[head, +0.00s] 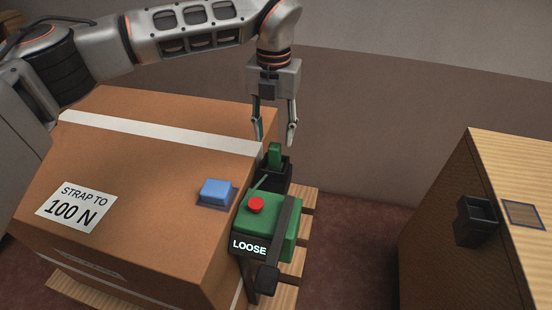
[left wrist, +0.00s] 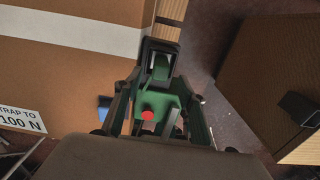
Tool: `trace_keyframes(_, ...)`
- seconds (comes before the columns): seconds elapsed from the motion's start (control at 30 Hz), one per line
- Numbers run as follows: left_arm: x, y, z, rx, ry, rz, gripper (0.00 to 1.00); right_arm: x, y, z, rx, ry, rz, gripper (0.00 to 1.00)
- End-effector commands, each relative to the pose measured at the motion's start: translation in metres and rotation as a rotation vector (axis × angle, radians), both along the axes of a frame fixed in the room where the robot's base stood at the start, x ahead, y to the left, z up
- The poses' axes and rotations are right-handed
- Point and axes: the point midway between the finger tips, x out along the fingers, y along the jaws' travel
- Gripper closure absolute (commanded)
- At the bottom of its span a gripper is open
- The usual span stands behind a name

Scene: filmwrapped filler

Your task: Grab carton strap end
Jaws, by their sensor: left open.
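The large brown carton (head: 140,180) carries a white strap (head: 160,133) across its top. A green upright tab (head: 274,154), apparently the strap end, stands in a black holder (head: 285,175) at the carton's right side. It also shows in the left wrist view (left wrist: 160,69). My left gripper (head: 274,139) points down just above the tab, open and empty, its fingertips to either side. In the left wrist view its fingers (left wrist: 160,90) frame the tab and holder. I cannot tell whether they touch. My right gripper is not in view.
A green tensioner (head: 268,222) with a red button (head: 256,204) and a display reading LOOSE (head: 249,247) sits beside the carton. A blue block (head: 215,192) is on the carton. A wooden pallet (head: 290,270) lies below.

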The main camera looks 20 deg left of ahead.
Motion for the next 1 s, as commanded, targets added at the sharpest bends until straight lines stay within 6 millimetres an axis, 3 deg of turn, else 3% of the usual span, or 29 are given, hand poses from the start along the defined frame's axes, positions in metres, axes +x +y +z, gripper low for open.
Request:
trace_keyframes(0.17,0.0,0.0,-0.011,-0.001,0.004,0.001,0.6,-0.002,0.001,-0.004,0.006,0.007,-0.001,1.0)
trace_keyframes(0.33,-0.002,0.0,-0.041,-0.001,0.014,0.0,0.6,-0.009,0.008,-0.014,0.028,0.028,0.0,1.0)
trace_keyframes(0.43,-0.002,-0.001,-0.054,0.0,0.011,0.001,0.6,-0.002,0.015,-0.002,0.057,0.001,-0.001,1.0)
trace_keyframes(0.6,-0.001,-0.001,-0.054,-0.001,0.0,0.001,0.6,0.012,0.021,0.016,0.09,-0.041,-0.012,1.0)
trace_keyframes(0.73,-0.001,-0.001,-0.052,-0.001,-0.002,0.001,0.6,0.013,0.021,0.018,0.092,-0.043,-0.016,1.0)
trace_keyframes(0.9,-0.001,-0.001,-0.053,0.0,-0.001,0.001,1.0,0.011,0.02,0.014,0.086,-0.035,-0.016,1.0)
trace_keyframes(1.0,-0.001,-0.001,-0.053,0.0,-0.001,0.001,1.0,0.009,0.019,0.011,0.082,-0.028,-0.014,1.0)
